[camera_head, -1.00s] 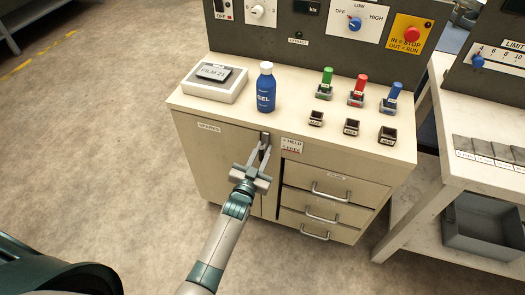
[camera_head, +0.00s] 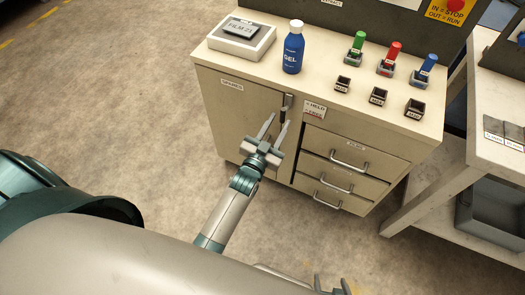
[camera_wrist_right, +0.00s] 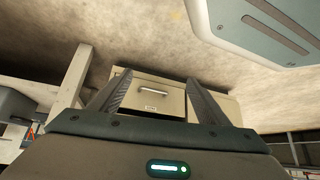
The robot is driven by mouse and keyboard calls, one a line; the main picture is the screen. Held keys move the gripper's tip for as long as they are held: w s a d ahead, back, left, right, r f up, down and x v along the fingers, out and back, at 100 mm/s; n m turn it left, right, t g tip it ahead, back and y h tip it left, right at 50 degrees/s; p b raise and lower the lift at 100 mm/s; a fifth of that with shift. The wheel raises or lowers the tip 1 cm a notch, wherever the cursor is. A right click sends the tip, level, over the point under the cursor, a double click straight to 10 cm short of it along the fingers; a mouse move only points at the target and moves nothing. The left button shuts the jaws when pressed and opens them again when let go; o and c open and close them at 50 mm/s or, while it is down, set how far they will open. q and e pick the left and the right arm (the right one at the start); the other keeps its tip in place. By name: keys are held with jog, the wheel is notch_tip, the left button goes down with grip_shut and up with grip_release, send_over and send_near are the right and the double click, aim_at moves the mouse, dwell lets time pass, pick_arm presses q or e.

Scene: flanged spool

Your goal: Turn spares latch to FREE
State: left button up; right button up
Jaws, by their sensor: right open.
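The spares latch (camera_head: 287,102) is a small grey upright handle at the top right edge of the cabinet door marked SPARES (camera_head: 238,110). A HOLD/FREE sign (camera_head: 314,109) is just right of it. My left gripper (camera_head: 280,118) is open just below and in front of the latch. Its right fingertip is close to the latch's lower end; I cannot tell whether they touch. My right gripper (camera_head: 333,288) shows only by its tips at the bottom edge. In the right wrist view it (camera_wrist_right: 160,85) is open and empty, facing the cabinet drawers.
Drawers with bar handles (camera_head: 350,162) are right of the door. On the cabinet top stand a blue GEL bottle (camera_head: 293,50), a FILM box (camera_head: 241,38), and coloured plugs with sockets (camera_head: 378,96). A white bench (camera_head: 490,150) is at right. Floor at left is clear.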

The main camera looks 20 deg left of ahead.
pick_arm(q)
jog(key=s+b, duration=0.1)
jog(key=s, duration=1.1)
jog(key=shift+a, duration=0.15)
pick_arm(e)
jog(key=shift+s+d+f+g, duration=0.25)
jog(key=shift+d+f+g, duration=0.25)
jog(key=shift+d, duration=0.2)
pick_arm(q)
jog(key=shift+w, duration=0.1)
pick_arm(e)
jog(key=shift+s+f, duration=0.1)
pick_arm(q)
notch_tip(320, 180, down, 12)
jog(key=s+d+f+g, duration=0.1)
jog(key=s+d+g, duration=0.1)
jog(key=g, duration=0.1)
jog(key=s+f+g, duration=0.4)
jog(key=s+f, duration=0.5)
jog(key=f, duration=0.4)
jog(key=s+f+g+h, duration=0.1)
jog(key=s+f+g, duration=0.3)
jog(key=s+f, duration=0.6)
notch_tip(320, 180, down, 3)
jog(key=shift+a+r+g, duration=0.1)
jog(key=shift+a+g, duration=0.15)
jog(key=shift+g, duration=0.05)
